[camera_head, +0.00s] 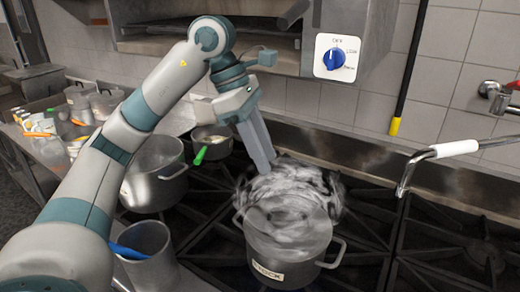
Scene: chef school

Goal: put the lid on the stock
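The stock pot (284,272) is a steel pot with two side handles and a white label on its front, standing on the stove. Pale steam swirls over it and hides its rim and whatever is on top or inside. My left gripper (267,165) points down just behind and above the pot, at the upper left edge of the steam. Its two fingers look close together, and any gap or thing between them cannot be made out. No lid can be clearly picked out. My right gripper is not in view.
A larger pot (153,189) and a small pan (213,150) with a green handle stand left of the stock pot. A pot-filler spout (402,182) reaches in from the right. The right burners (455,255) are clear.

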